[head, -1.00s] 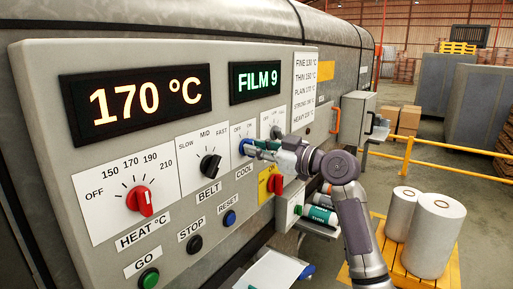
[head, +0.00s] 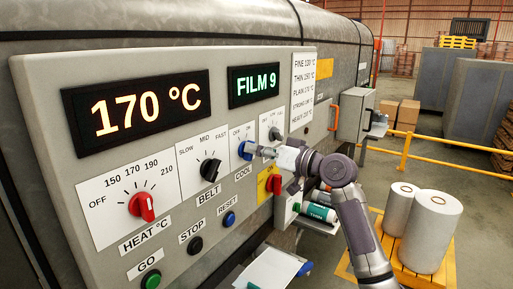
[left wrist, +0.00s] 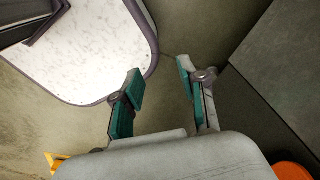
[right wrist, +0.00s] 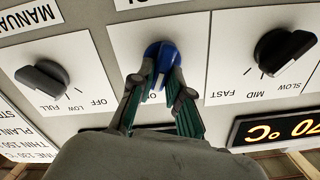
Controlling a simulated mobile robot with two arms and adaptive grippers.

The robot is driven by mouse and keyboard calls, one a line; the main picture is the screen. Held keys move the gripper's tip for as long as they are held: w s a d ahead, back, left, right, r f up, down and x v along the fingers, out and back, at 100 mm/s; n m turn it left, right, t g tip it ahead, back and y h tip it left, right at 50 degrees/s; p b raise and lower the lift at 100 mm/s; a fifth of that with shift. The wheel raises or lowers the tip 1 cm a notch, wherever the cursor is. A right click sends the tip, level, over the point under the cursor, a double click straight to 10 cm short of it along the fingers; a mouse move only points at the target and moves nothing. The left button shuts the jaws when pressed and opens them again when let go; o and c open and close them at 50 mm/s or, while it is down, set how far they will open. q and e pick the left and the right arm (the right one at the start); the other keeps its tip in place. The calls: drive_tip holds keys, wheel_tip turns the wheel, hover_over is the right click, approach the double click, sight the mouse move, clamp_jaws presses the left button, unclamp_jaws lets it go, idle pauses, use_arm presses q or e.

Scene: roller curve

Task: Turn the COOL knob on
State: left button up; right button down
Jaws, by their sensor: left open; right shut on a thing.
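The blue COOL knob (head: 244,150) is on the grey control panel, right of the black BELT knob (head: 210,168). My right gripper (head: 259,151) reaches it from the right. In the right wrist view, where the panel looks upside down, my right gripper (right wrist: 161,82) is shut on the blue knob (right wrist: 161,54), one finger on each side. The fingers cover part of its scale, and I cannot clearly read its setting. My left gripper (left wrist: 160,82) is open and empty in the left wrist view, above the floor; it is not in the head view.
The red HEAT knob (head: 142,206) and the green GO button (head: 151,280) are at the left. A red switch (head: 274,184) on a yellow plate is just below my right gripper. Another grey knob (right wrist: 42,76) is beside the blue one. White rolls (head: 431,231) stand on a yellow pallet.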

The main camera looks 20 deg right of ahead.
idle(0.4)
drive_tip(key=c, duration=1.1)
unclamp_jaws()
drive_tip(key=v, duration=1.2)
drive_tip(key=shift+d, duration=0.1)
